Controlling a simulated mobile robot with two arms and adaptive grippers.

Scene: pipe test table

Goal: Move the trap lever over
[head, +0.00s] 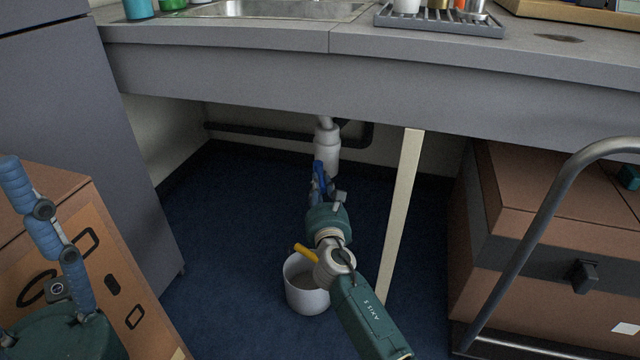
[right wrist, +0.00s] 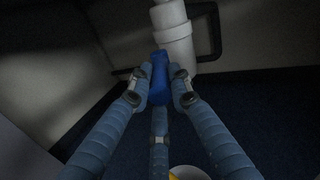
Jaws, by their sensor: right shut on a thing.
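The trap (head: 327,140) is a white vertical pipe fitting under the sink; it also shows in the right wrist view (right wrist: 177,38). The trap lever (right wrist: 159,76) is a blue handle below and in front of the trap. In the head view the blue lever (head: 320,172) is partly hidden by my gripper. My right gripper (head: 325,190) is shut on the lever, with its blue-grey fingers on both sides of it in the right wrist view (right wrist: 159,90). My left gripper (head: 45,230) is at the lower left, away from the trap, and whether it is open is unclear.
A white bucket (head: 306,290) with something yellow at its rim stands on the blue floor below my right arm. A pale post (head: 404,200) stands to the right. The counter edge (head: 300,75) runs overhead. Brown boxes (head: 545,250) are at right, a grey cabinet (head: 75,110) at left.

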